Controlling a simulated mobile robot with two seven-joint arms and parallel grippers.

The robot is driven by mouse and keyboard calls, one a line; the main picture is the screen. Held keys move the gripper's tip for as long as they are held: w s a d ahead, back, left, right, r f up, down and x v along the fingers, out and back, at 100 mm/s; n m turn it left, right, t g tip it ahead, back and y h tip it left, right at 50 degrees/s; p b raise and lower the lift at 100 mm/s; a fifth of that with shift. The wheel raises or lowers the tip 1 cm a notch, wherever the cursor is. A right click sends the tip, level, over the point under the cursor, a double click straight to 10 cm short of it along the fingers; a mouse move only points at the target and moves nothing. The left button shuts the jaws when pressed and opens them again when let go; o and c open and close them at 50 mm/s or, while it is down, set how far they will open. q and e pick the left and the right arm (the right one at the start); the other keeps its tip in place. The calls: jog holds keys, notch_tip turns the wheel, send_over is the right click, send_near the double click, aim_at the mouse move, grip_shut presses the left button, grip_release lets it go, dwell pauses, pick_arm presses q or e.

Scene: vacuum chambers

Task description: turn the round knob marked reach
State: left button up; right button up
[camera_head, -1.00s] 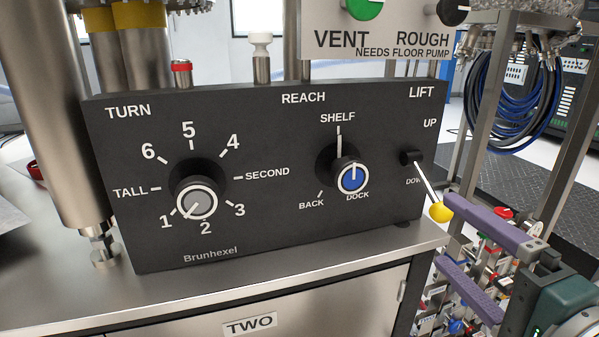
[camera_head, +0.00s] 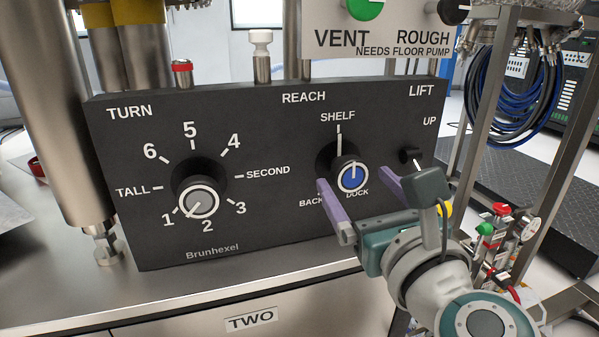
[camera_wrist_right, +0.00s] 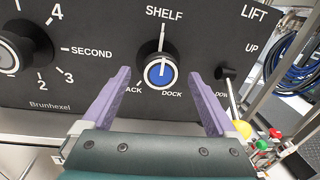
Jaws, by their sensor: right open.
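The reach knob (camera_head: 352,177) is round, with a blue face, a pale ring and a white pointer line, on the black control panel (camera_head: 270,215). Its white line points up toward SHELF; BACK and DOCK are printed below it. In the right wrist view the knob (camera_wrist_right: 160,72) sits ahead of and between the fingers. My right gripper (camera_head: 362,205) is open, its purple fingers one to each side just below the knob, with nothing between them. In the right wrist view the gripper (camera_wrist_right: 162,98) shows no contact with the knob. My left gripper is not in view.
The turn knob (camera_head: 197,201) is at the panel's left. The lift lever, with a yellow ball (camera_wrist_right: 242,129), is close to the right finger. A sign marked VENT and ROUGH (camera_head: 378,35) hangs above. The steel bench top (camera_head: 230,290) is bare in front.

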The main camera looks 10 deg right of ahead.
jog(key=shift+w, duration=1.1)
jog(key=c, duration=1.4)
